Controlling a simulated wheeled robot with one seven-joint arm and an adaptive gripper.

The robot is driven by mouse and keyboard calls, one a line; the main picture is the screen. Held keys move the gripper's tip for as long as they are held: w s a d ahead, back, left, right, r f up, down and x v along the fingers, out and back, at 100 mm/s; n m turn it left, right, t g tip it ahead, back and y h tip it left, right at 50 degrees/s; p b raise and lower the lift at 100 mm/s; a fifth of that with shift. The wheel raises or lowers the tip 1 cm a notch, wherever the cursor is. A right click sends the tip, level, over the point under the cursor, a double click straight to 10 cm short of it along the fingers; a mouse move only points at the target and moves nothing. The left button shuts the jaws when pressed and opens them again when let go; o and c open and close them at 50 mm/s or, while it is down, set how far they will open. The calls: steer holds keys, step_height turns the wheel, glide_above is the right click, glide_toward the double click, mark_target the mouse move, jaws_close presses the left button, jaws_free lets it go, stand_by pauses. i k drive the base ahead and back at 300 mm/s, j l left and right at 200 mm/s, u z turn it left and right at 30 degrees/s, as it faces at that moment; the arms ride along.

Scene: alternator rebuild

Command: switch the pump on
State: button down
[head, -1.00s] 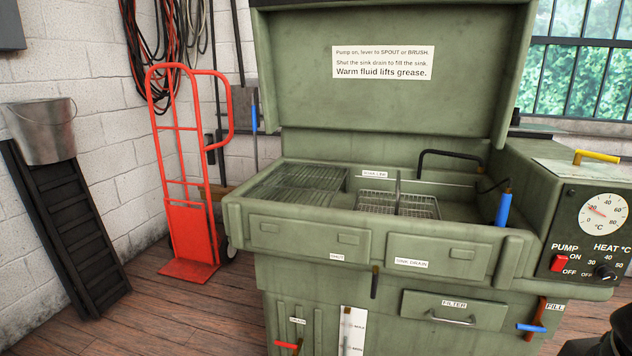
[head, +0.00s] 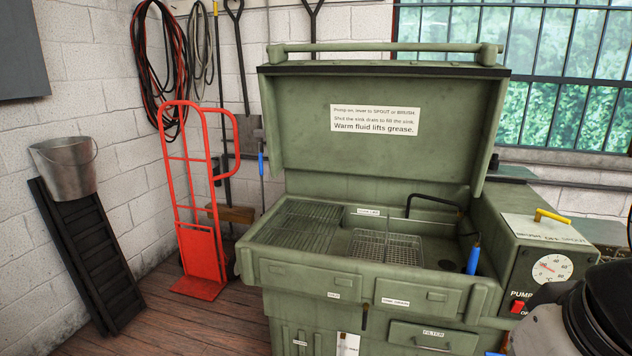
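The green parts washer (head: 375,205) stands ahead with its lid up. Its control box is at the right, with a round temperature dial (head: 551,269) on the front. The red pump switch (head: 519,307) sits below the dial, beside the "PUMP" label; whether it is on or off is too small to tell. A dark and grey part of my arm (head: 580,315) covers the lower right, hiding the heat knob and part of the switch's lettering. My gripper's fingers do not show. A yellow lever (head: 551,216) is on top of the box.
The open sink holds a wire basket (head: 386,246), a black spout (head: 433,201) and a blue-handled brush (head: 473,257). A red hand truck (head: 200,220) and a bucket (head: 66,168) on a black ramp stand at the left. Floor (head: 200,325) is clear at the lower left.

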mark_target(516, 306)
steer(key=z, duration=0.9)
